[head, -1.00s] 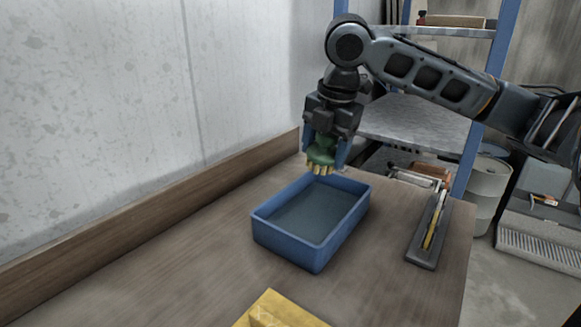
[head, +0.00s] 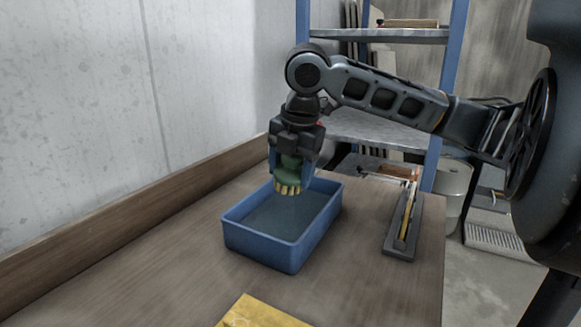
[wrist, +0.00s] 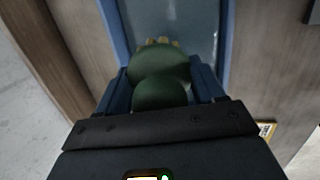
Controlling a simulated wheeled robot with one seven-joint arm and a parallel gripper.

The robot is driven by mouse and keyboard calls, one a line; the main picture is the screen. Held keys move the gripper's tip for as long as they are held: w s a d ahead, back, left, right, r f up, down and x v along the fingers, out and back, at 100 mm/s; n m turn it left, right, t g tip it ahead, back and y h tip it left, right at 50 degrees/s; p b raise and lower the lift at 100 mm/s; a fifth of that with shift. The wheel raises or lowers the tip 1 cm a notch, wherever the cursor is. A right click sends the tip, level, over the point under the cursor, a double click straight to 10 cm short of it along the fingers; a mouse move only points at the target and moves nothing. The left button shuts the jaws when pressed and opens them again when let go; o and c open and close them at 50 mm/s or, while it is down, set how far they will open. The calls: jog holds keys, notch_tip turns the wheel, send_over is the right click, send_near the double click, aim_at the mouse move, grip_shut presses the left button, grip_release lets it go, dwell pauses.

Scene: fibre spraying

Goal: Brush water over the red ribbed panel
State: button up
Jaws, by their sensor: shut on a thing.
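My gripper (head: 291,170) is shut on a green brush (head: 288,186) with pale yellow bristles pointing down. The brush is upright and low at the far end of a blue tray (head: 262,246), its bristles inside the tray's outline. The tray holds dark, flat water (head: 285,216). I cannot tell whether the bristles touch the water. In the wrist view the green brush (wrist: 160,72) sits between the blue fingers, over the tray (wrist: 118,35). No red ribbed panel shows in either view.
A yellow object (head: 260,313) lies at the table's near edge, partly cut off. A long grey holder (head: 400,250) with a yellow strip lies right of the tray. A wall is on the left and a blue-framed shelf (head: 408,33) behind. The table left of the tray is clear.

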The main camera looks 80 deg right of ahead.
jog(key=shift+f+b, duration=2.75)
jog(key=shift+f, duration=1.35)
jog(key=shift+r, duration=0.15)
jog(key=shift+r+p, duration=4.85)
jog(key=shift+r, duration=1.1)
